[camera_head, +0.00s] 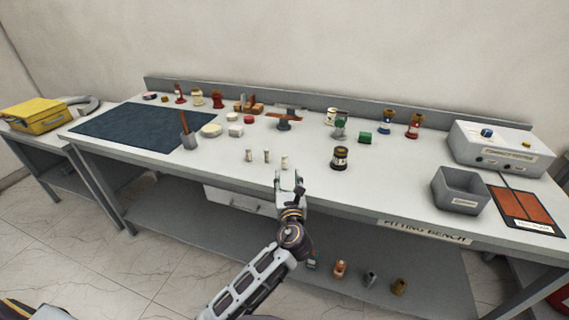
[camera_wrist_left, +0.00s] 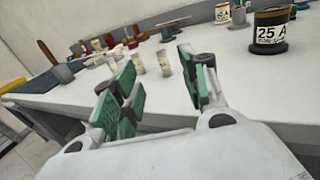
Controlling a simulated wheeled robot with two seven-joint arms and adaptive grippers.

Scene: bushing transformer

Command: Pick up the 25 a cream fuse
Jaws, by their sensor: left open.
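Three small cream cylinders, like fuses, stand upright in a row on the bench: left (camera_head: 249,155), middle (camera_head: 267,156) and right (camera_head: 284,162). Their labels are too small to read. My left gripper (camera_head: 289,179) is open and empty at the bench's front edge, just in front of the right cylinder. In the left wrist view two cream cylinders (camera_wrist_left: 138,63) (camera_wrist_left: 164,62) show beyond and between the open green-padded fingers (camera_wrist_left: 157,76), apart from them; a third cannot be made out. My right gripper is not in view.
A dark spool marked 25 A (camera_wrist_left: 270,32) stands right of the cylinders; it also shows in the head view (camera_head: 339,158). A grey bin (camera_head: 460,190) and control box (camera_head: 504,147) are farther right.

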